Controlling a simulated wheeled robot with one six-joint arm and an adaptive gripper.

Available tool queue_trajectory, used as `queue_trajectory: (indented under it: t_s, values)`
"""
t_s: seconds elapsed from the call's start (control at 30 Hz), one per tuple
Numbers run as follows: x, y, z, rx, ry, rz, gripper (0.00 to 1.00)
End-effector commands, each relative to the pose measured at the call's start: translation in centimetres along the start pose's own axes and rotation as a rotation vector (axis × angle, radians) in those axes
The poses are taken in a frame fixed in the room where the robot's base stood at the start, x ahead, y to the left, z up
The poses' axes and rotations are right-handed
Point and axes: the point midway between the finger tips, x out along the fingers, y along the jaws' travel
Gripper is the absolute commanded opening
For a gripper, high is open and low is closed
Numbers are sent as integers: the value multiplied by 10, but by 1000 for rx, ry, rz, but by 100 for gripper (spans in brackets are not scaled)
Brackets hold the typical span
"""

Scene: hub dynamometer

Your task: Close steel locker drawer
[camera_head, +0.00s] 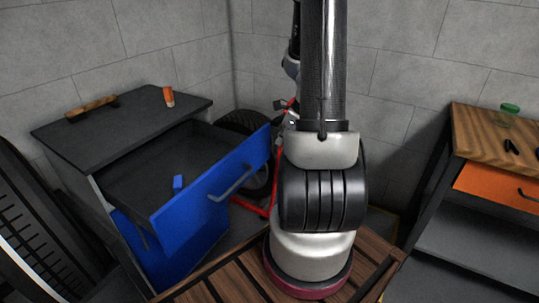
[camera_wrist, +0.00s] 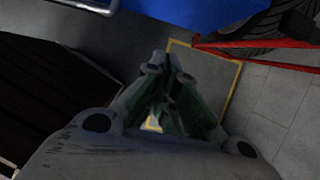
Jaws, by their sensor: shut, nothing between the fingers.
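The steel locker (camera_head: 150,105) has a dark top and stands at the left in the head view. Its upper drawer, with a blue front (camera_head: 200,200) and a grey bar handle (camera_head: 231,182), is pulled well out. A small blue block (camera_head: 178,182) lies inside the drawer. In the wrist view, a blue surface (camera_wrist: 205,10) shows at the top edge, apparently part of the locker. My gripper (camera_wrist: 162,65) is shut and empty, pointing over the grey floor, apart from the blue surface. In the head view my gripper is hidden.
An orange object (camera_head: 168,96) and a wooden-handled tool (camera_head: 92,107) lie on the locker top. A tire and red frame (camera_head: 262,209) stand behind the drawer. A wooden bench (camera_head: 500,135) with an orange drawer (camera_head: 500,190) is at the right. A large tire (camera_head: 35,215) is at far left.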

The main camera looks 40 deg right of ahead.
Motion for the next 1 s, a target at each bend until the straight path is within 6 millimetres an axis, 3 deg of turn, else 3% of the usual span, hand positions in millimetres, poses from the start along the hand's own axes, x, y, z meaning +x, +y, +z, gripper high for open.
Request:
queue_trajectory:
  t_s: [0.17,0.53,0.7,1.0]
  values:
    - [23,1,-1,3,3,4,0]
    - [101,1,-1,1,4,4,0]
    - [107,1,26,-6,1,2,0]
    - [112,1,37,-1,1,2,0]
